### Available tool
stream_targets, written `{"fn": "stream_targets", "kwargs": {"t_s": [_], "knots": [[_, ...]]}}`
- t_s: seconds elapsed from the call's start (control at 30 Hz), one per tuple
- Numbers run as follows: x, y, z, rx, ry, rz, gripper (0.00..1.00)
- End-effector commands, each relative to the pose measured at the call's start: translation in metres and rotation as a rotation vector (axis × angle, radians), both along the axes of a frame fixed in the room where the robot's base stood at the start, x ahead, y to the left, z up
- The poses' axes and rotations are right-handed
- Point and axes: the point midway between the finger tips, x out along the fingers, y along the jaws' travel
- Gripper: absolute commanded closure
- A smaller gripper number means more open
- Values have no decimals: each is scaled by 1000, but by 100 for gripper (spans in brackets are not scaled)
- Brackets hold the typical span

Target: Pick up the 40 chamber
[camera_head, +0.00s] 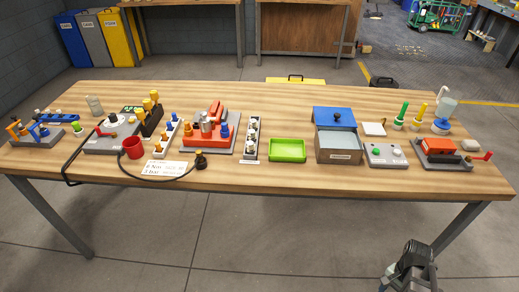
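I cannot tell which item is the 40 chamber, because the labels are too small to read. Candidates include the upright cylinders on the orange fixture (205,138), the small white-and-dark pieces in the narrow upright rack (251,138) and the yellow-topped pieces in the black block (151,115). My gripper (411,252) shows at the bottom right, in front of the table's near edge and well apart from all these items. Its fingers are not clear enough to show whether it is open or shut. I see nothing held in it.
The front strip of the table is mostly clear.

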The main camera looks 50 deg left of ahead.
Motion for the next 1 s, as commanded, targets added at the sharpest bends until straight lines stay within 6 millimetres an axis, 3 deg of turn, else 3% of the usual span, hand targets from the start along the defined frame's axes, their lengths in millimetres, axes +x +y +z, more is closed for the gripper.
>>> {"fn": "stream_targets", "kwargs": {"t_s": [0.1, 0.4, 0.87, 1.0], "knots": [[19, 26, 31, -6, -39, -13, 43], [47, 86, 111, -13, -128, -60, 43], [54, 179, 246, 10, -252, -137, 43], [59, 238, 279, 28, -270, -114, 43]]}}
